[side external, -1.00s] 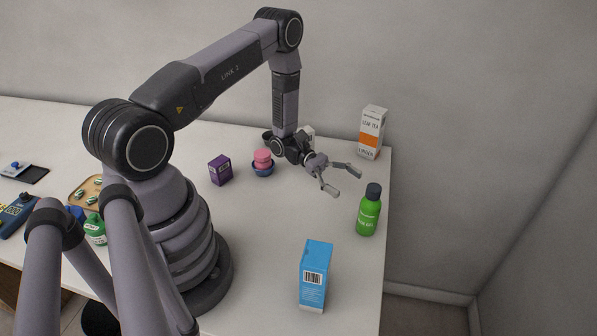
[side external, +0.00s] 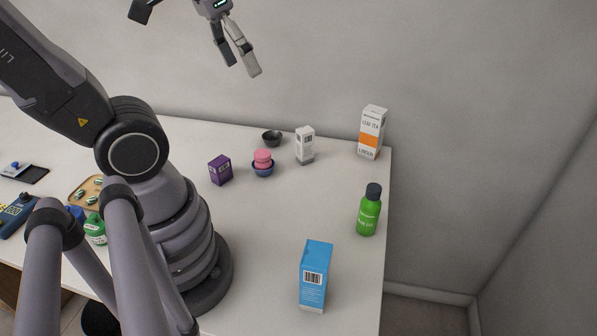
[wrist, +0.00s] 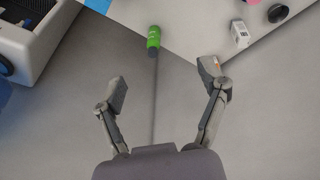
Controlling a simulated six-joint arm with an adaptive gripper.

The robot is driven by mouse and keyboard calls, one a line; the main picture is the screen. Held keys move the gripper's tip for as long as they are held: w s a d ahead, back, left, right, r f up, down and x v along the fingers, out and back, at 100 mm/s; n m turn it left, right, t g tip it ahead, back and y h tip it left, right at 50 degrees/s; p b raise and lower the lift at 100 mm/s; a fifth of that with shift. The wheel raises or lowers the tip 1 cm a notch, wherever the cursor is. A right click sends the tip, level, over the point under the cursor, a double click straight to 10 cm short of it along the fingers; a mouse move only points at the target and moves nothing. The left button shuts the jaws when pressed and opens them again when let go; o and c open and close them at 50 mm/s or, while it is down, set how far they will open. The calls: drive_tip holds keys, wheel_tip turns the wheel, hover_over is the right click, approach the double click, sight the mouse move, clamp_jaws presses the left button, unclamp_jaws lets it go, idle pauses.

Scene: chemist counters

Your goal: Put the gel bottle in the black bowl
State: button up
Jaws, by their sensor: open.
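The gel bottle (side external: 368,212) is green with a dark cap and stands upright near the right edge of the counter. It also shows in the wrist view (wrist: 153,40), ahead of the fingers. The black bowl (side external: 272,138) sits near the back of the counter, left of a white box, and appears empty. In the wrist view the bowl (wrist: 278,13) is at the top right. My gripper (side external: 243,69) is high above the counter against the wall, fingers spread and empty. Its open fingers also show in the wrist view (wrist: 163,75).
A blue carton (side external: 314,276) stands in front. The counter's middle is clear.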

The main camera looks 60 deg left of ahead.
drive_tip(key=shift+s+a+r+m+t+y, duration=0.2)
drive_tip(key=shift+s+a+r+t, duration=0.1)
drive_tip(key=shift+s+t, duration=0.2)
drive_tip(key=shift+s+a+r+m+t+y, duration=0.25)
drive_tip(key=shift+s+r+t, duration=0.1)
drive_tip(key=shift+t, duration=0.15)
drive_tip(key=shift+c, duration=0.2)
drive_tip(key=shift+s+a, duration=0.1)
drive_tip(key=shift+c, duration=0.6)
